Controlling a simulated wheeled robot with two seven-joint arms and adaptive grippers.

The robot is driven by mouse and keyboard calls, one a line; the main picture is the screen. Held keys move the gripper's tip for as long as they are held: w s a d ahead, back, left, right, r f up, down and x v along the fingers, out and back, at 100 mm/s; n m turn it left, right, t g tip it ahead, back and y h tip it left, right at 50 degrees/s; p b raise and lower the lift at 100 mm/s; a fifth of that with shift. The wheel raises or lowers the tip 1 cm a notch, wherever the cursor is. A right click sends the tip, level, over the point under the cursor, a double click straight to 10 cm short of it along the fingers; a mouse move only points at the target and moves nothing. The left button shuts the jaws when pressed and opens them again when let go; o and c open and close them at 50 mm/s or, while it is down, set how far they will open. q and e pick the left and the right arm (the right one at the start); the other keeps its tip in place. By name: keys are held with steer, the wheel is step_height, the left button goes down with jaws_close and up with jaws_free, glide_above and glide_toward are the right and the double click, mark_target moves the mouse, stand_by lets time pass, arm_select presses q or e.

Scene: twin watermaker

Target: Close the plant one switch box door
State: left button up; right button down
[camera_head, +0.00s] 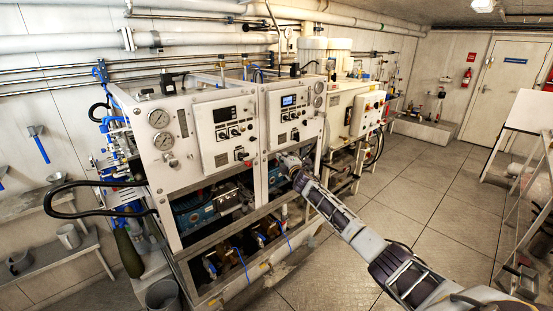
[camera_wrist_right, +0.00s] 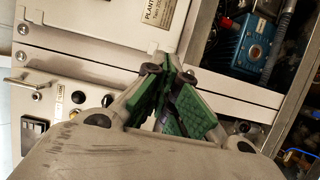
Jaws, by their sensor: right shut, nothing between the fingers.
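The watermaker has two front control boxes in the head view: a left one (camera_head: 222,133) beside two round gauges and a right one (camera_head: 291,114) with a lit blue screen. I cannot tell which is plant one, or clearly see a door standing open. My right gripper (camera_head: 287,163) is just below the right box, at the machine's front. In the right wrist view my right gripper (camera_wrist_right: 163,88) has green pads and is shut and empty. Beyond it are a pale panel (camera_wrist_right: 95,28), a partly cut-off "PLANT" label (camera_wrist_right: 160,14) and a switch panel (camera_wrist_right: 62,108). My left gripper is out of view.
Blue pump parts (camera_head: 205,208) sit in the open frame below the boxes; a blue component (camera_wrist_right: 258,45) shows near my fingers. A black hose (camera_head: 75,190) loops out at left. A white cabinet (camera_head: 352,112) stands right of the machine.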

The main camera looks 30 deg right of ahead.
steer(key=shift+s+d, duration=0.7)
steer(key=shift+d, duration=0.35)
